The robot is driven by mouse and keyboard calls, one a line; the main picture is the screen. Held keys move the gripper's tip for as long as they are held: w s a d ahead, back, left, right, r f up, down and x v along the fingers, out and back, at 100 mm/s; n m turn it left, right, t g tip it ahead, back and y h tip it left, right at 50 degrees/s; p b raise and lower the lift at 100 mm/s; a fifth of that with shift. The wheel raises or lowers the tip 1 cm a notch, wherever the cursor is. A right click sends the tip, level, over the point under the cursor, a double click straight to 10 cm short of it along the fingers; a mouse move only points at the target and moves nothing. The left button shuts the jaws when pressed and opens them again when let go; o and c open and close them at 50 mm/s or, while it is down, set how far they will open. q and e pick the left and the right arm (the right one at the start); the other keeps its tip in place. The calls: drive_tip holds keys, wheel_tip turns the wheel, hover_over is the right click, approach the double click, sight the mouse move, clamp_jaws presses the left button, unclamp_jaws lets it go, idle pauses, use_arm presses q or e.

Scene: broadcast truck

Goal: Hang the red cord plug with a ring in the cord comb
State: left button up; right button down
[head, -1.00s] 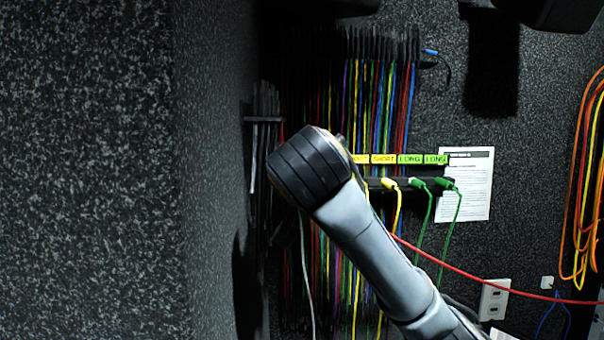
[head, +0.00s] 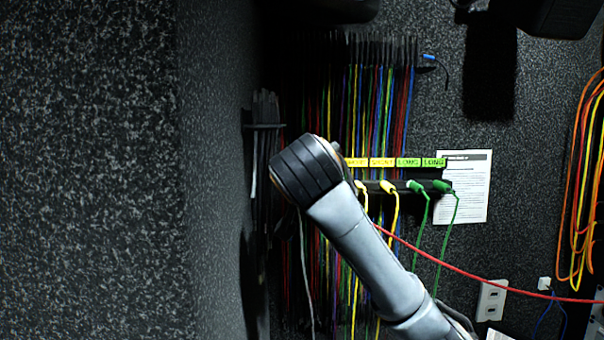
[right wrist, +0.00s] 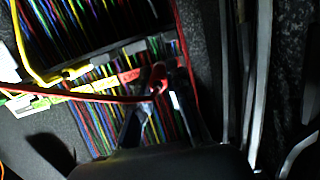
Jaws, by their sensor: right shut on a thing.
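The cord comb (head: 425,187) is a dark bar on the wall under yellow SHORT and green LONG labels. Yellow plugs (head: 388,187) and green plugs (head: 441,186) hang in it. My right arm comes in from the lower right and hides the comb's left part and my right gripper in the head view. In the right wrist view my right gripper (right wrist: 160,100) is shut on the red cord plug (right wrist: 158,80), close to the label strip (right wrist: 128,76). The red cord (right wrist: 90,95) runs off left. The ring cannot be made out. My left gripper is out of view.
Many coloured cords (head: 385,100) hang from a wall rack behind the comb. Dark cords hang from a holder (head: 264,126) at left, near the side wall. Orange and yellow cords (head: 580,190) hang at far right. A paper sheet (head: 476,190) is beside the comb.

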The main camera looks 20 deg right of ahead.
drive_tip(key=shift+r+p+x, duration=0.15)
drive_tip(key=shift+p+x, duration=0.15)
drive_tip(key=shift+x, duration=0.45)
drive_tip(key=shift+r+p+x, duration=0.15)
drive_tip(key=shift+p+x, duration=0.1)
drive_tip(key=shift+x, duration=0.5)
drive_tip(key=shift+w+d+f, duration=0.1)
drive_tip(key=shift+w+f, duration=0.2)
use_arm(q)
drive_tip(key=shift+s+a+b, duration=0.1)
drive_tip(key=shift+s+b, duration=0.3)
drive_tip(key=shift+b, duration=0.25)
use_arm(e)
drive_tip(key=shift+f, duration=0.75)
drive_tip(key=shift+w, duration=0.15)
drive_tip(key=shift+c, duration=0.6)
unclamp_jaws()
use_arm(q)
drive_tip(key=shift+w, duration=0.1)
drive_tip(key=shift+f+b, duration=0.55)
use_arm(e)
drive_tip(key=shift+f+v, duration=0.15)
drive_tip(key=shift+v, duration=0.6)
drive_tip(key=shift+f+v, duration=0.15)
drive_tip(key=shift+v, duration=0.6)
